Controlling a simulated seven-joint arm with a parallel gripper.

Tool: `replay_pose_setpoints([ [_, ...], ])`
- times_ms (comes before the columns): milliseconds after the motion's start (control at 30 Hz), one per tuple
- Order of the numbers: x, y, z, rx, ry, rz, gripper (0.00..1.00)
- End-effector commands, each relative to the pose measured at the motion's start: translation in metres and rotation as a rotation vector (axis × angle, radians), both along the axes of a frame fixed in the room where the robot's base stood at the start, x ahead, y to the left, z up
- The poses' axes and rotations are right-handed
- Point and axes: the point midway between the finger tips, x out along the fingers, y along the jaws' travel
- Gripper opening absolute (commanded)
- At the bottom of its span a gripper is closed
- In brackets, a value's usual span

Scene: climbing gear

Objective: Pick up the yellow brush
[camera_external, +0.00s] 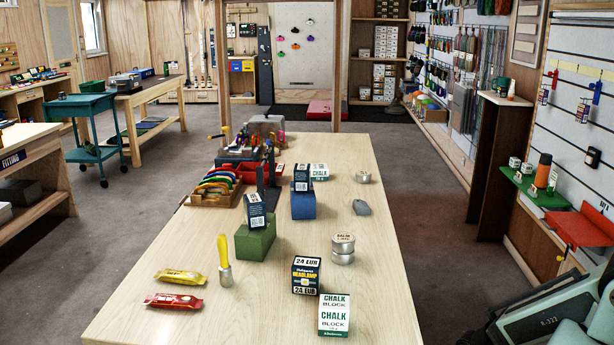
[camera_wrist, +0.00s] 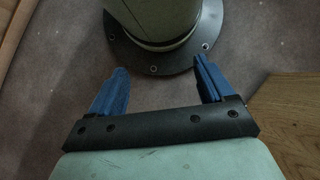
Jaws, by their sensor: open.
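The yellow brush (camera_external: 224,262) stands on the wooden table (camera_external: 190,320) in the external view, at the left front. Its yellow handle points up and its lower end is grey. My gripper (camera_wrist: 161,68) shows in the wrist view with its two blue fingers wide apart and nothing between them. It is over the grey floor beside my own round base, away from the brush. The brush is not in the wrist view. In the external view only pale green parts of my arm show at the bottom right; the fingers are not visible there.
A yellow bar packet (camera_external: 180,277) and a red one (camera_external: 174,301) lie left of the brush. A green block (camera_external: 255,242) bearing a dark box (camera_external: 256,211) stands close behind right. A headlamp box (camera_external: 306,275) and chalk box (camera_external: 334,315) stand further right.

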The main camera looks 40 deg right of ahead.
Motion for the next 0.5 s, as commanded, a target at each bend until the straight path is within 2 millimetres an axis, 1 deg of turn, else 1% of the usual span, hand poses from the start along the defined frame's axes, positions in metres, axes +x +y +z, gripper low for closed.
replay_pose_setpoints([
  [33, 0.0001, 0.0, -0.0001, 0.0, 0.0, 0.0, 0.76],
  [200, 0.0001, 0.0, -0.0001, 0.0, 0.0, 0.0, 0.6],
  [433, 0.0008, 0.0, -0.0002, 0.001, -0.002, -0.001, 0.59],
  [500, 0.0064, -0.0001, -0.0013, 0.005, -0.016, -0.001, 0.59],
])
